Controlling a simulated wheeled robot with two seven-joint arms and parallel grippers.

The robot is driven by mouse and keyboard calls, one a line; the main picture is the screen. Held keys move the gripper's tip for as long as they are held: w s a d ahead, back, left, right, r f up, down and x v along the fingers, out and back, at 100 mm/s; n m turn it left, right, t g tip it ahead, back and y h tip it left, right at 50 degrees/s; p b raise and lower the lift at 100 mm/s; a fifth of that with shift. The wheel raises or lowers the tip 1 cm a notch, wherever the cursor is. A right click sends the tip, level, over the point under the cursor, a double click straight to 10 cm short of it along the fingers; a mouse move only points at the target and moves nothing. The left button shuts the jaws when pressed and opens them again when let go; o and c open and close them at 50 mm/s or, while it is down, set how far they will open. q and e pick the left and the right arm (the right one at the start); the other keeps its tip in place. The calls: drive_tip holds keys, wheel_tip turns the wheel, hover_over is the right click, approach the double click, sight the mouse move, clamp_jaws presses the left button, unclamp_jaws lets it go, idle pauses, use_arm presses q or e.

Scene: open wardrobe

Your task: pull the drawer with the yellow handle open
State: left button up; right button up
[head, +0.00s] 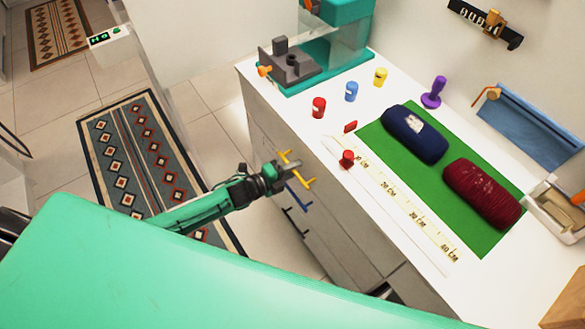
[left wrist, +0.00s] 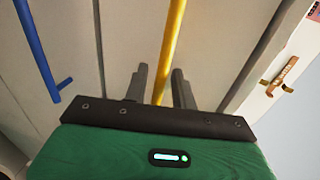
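The yellow handle (head: 297,172) is a bar on the front of the white drawer cabinet (head: 345,235), above a blue handle (head: 300,196). My left gripper (head: 289,170) is at the yellow handle, its fingers pointing toward the cabinet. In the left wrist view the yellow handle (left wrist: 172,45) runs between the two fingers of the left gripper (left wrist: 160,78), with a small gap seeming to show on either side. The fingers are open around the bar. The drawer front looks flush with its neighbours, though my gripper partly hides it. My right gripper is not in view.
A black handle (head: 293,222) sits below the blue one. A patterned rug (head: 130,140) lies on the floor left of the cabinet.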

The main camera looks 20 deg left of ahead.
use_arm(q)
clamp_jaws()
drive_tip(key=shift+s, duration=0.1)
drive_tip(key=f+p+v, duration=0.2)
drive_tip(key=f+v, duration=0.1)
drive_tip(key=v, duration=1.4)
drive_tip(key=s+f+p+v, duration=0.1)
drive_tip(key=f+p+v, duration=0.1)
drive_tip(key=v, duration=1.5)
drive_tip(key=shift+a+f, duration=0.35)
drive_tip(key=shift+f, duration=0.35)
unclamp_jaws()
